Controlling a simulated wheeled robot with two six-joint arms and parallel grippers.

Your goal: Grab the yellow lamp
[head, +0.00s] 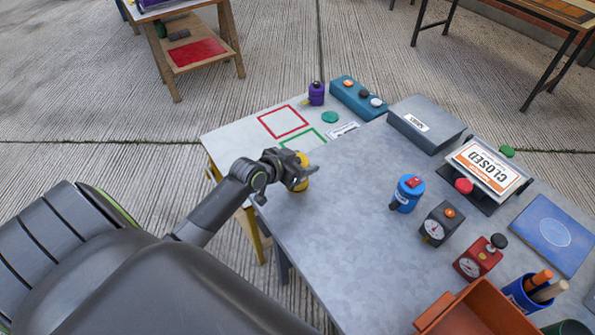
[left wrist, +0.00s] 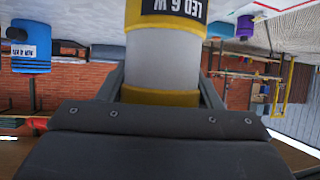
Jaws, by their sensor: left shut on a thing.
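The yellow lamp (head: 303,172) is at the near left edge of the grey table, partly hidden behind my left gripper (head: 290,176). In the left wrist view the lamp (left wrist: 168,60) has a pale grey middle between yellow bands and a black label reading "LED 6 W". It fills the space between the fingers of my left gripper (left wrist: 165,85), which is shut on it. I cannot tell whether the lamp touches the table. My right gripper is in neither view.
A blue lamp (head: 407,193) stands mid-table, also in the left wrist view (left wrist: 28,55). Black (head: 437,225) and red (head: 477,257) gauge boxes and an orange bin (head: 480,312) are at right. Red (head: 283,122) and green (head: 303,140) outlined squares lie beyond the lamp.

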